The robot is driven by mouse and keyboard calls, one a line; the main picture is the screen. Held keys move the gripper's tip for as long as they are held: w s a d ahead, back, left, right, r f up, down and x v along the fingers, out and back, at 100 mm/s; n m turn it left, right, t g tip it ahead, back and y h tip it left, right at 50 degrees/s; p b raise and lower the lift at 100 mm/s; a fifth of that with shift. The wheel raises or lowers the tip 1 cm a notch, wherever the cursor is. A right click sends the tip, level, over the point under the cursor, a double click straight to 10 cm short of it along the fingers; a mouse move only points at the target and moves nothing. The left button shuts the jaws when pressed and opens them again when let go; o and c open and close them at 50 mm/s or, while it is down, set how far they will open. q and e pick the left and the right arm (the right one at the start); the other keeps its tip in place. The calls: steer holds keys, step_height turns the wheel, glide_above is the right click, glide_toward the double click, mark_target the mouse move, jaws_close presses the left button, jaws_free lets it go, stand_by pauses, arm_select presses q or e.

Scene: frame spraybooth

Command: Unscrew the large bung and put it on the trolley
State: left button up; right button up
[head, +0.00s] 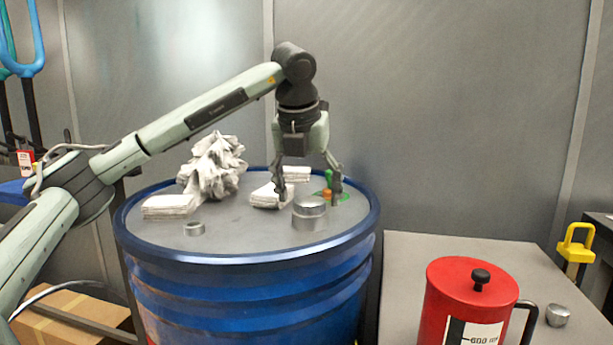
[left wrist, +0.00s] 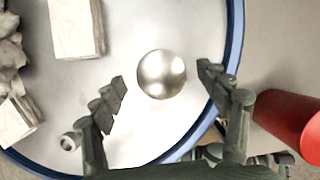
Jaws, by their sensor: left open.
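The large bung (head: 309,214) is a shiny silver cylinder standing upright on the grey top of the blue drum (head: 250,290), towards its right side. In the left wrist view the bung (left wrist: 161,74) shows as a round metal disc between the fingertips. My left gripper (head: 308,193) points down over the drum, open, one finger on each side of the bung with gaps visible; it also shows in the left wrist view (left wrist: 162,76). The trolley (head: 420,262) has a bare grey top right of the drum. My right gripper is out of view.
A smaller silver fitting (head: 194,229), folded cloths (head: 170,206) and a crumpled rag (head: 213,165) lie on the drum. A red canister (head: 465,300) and a small metal cap (head: 557,315) stand on the trolley. Its back left is clear.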

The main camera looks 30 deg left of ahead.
arm_select(q)
steer(key=shift+w+f, duration=0.1)
steer(key=shift+f, duration=0.2)
steer(key=c, duration=1.2)
steer(key=o, duration=0.5)
steer(key=c, duration=0.4)
steer(key=shift+d+n, duration=0.15)
steer(key=shift+n, duration=0.45)
steer(key=n+g+y, duration=0.1)
steer(key=n, duration=0.2)
steer(key=shift+y, duration=0.3)
